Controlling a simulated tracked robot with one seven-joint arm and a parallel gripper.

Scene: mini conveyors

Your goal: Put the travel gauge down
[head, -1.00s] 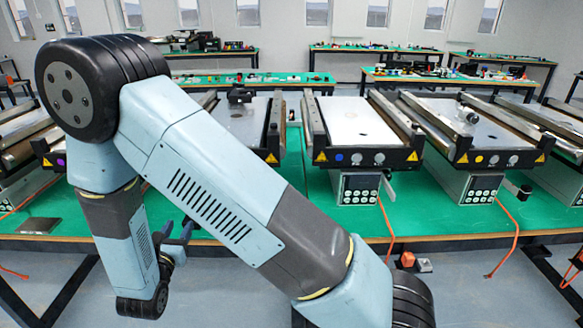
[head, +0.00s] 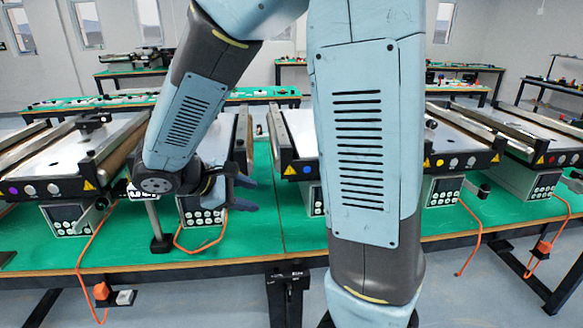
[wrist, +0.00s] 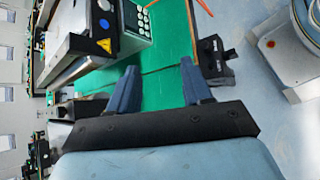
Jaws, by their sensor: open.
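My gripper (head: 244,193) is open and empty above the green table, in front of a conveyor's control box. In the wrist view my gripper (wrist: 158,76) shows two blue fingers spread apart, with only green tabletop and the table edge beyond them. A slim grey post on a black base (head: 161,243) stands upright on the table, left of my gripper and apart from its fingers.
Several mini conveyors stand in a row on the green table (head: 270,225). A control box (head: 200,212) is close behind my gripper. Orange cables hang over the front edge, one ending in an orange plug (head: 101,291). Green tabletop right of my gripper is clear.

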